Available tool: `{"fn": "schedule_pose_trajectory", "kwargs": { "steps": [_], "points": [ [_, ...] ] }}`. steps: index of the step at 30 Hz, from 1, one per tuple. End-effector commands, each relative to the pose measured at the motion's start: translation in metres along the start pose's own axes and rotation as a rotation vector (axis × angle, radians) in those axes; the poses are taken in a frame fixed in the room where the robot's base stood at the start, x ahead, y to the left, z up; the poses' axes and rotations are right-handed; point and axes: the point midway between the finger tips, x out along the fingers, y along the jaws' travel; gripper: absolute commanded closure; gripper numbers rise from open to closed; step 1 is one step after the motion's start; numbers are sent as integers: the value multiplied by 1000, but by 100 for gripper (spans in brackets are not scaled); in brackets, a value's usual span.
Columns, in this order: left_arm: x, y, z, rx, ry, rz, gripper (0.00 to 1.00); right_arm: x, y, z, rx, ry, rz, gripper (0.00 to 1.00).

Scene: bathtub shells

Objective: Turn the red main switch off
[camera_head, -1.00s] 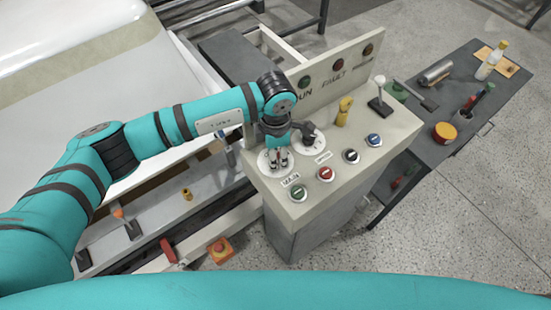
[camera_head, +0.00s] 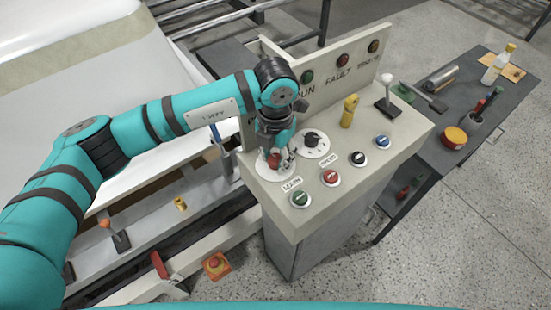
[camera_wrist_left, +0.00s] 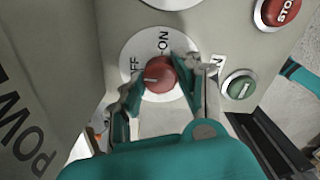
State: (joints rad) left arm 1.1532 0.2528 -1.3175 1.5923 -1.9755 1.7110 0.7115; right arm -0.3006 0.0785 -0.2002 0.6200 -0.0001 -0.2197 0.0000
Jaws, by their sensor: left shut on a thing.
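The red main switch (camera_head: 273,160) is a round red knob on a white dial plate at the left end of the control console's sloped top. In the left wrist view the red knob (camera_wrist_left: 160,75) has a pale mark pointing toward the partly hidden "OFF" lettering. "ON" is readable above it. My left gripper (camera_head: 281,157) reaches down onto the switch. In the wrist view its two fingers (camera_wrist_left: 157,77) are shut on the knob, one on each side. The fingers hide part of the dial. My right gripper is not in view.
A black rotary knob (camera_head: 312,139) sits close beside the switch. Green (camera_head: 300,199), red (camera_head: 331,177), black (camera_head: 358,158) and blue (camera_head: 383,141) buttons line the console front. A yellow key-like handle (camera_head: 349,110) and a lever (camera_head: 388,95) stand farther right.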

Motion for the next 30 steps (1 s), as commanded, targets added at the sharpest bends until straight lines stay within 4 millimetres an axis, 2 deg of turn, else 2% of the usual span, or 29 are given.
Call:
{"fn": "schedule_pose_trajectory", "kwargs": {
  "steps": [7, 21, 22, 26, 30],
  "points": [
    [0, 0, 0, -61, -1, 1, 98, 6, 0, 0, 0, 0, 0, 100],
    [-1, 0, 0, -72, -1, 0, 98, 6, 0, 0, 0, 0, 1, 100],
    [-1, 0, 0, -72, -1, 0, 62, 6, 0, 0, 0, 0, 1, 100],
    [-1, 0, 0, -71, -1, 0, 45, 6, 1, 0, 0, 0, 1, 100],
    [0, 0, 0, -70, -1, 0, 43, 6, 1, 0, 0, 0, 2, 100]
  ]
}}
